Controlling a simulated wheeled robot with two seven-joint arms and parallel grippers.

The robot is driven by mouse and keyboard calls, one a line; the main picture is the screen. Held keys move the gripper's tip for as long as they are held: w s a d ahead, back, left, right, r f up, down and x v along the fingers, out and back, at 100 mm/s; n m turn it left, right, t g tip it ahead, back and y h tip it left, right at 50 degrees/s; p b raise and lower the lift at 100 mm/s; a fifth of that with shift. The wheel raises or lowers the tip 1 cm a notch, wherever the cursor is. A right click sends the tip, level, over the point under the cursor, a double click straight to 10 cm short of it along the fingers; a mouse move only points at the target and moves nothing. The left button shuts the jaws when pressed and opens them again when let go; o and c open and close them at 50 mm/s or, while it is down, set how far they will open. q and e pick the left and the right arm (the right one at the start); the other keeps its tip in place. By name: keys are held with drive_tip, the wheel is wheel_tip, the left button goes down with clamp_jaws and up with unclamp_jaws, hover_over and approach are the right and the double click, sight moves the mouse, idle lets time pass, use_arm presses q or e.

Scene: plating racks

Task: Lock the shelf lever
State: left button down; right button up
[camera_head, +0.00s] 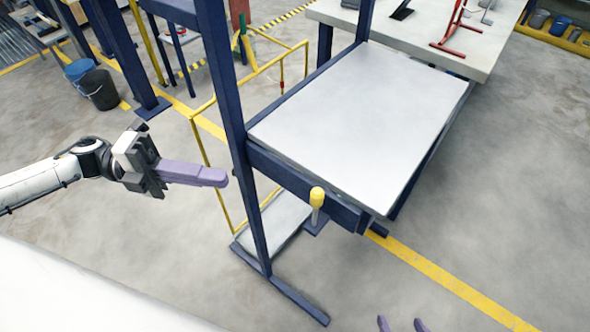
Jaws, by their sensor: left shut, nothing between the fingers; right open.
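My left gripper (222,178) has purple fingers, is shut and empty, and is to the left of the rack's front post, apart from the lever. My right gripper (401,324) shows only its two purple fingertips at the bottom edge, spread apart and empty, below and to the right of the lever.
A blue rack post (228,90) stands between my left gripper and the lever. Yellow rails (205,150) run behind that post. A white worktable (420,30) is behind the rack. The floor in front and to the right is clear.

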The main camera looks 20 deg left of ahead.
use_arm(q)
drive_tip(key=shift+s+a+r+m, duration=0.15)
drive_tip(key=shift+s+a+m, duration=0.05)
drive_tip(key=shift+s+m, duration=0.1)
use_arm(e)
drive_tip(key=shift+s+f, duration=0.15)
drive_tip(key=shift+s, duration=0.2)
use_arm(q)
drive_tip(key=shift+d, duration=0.1)
use_arm(e)
drive_tip(key=shift+a, duration=0.1)
use_arm(q)
drive_tip(key=p, duration=0.2)
approach(316, 210)
drive_tip(key=w+d+r, duration=0.1)
drive_tip(key=d+r, duration=0.2)
drive_tip(key=d, duration=0.1)
drive_tip(key=shift+w+d+r, duration=0.1)
drive_tip(key=shift+w+d, duration=0.05)
drive_tip(key=shift+d, duration=0.45)
use_arm(e)
drive_tip(key=shift+s+d+r, duration=0.15)
drive_tip(key=shift+d+r, duration=0.3)
drive_tip(key=shift+r, duration=0.25)
use_arm(q)
drive_tip(key=shift+p, duration=0.35)
use_arm(e)
drive_tip(key=shift+a+r, duration=0.1)
drive_tip(key=shift+r, duration=0.05)
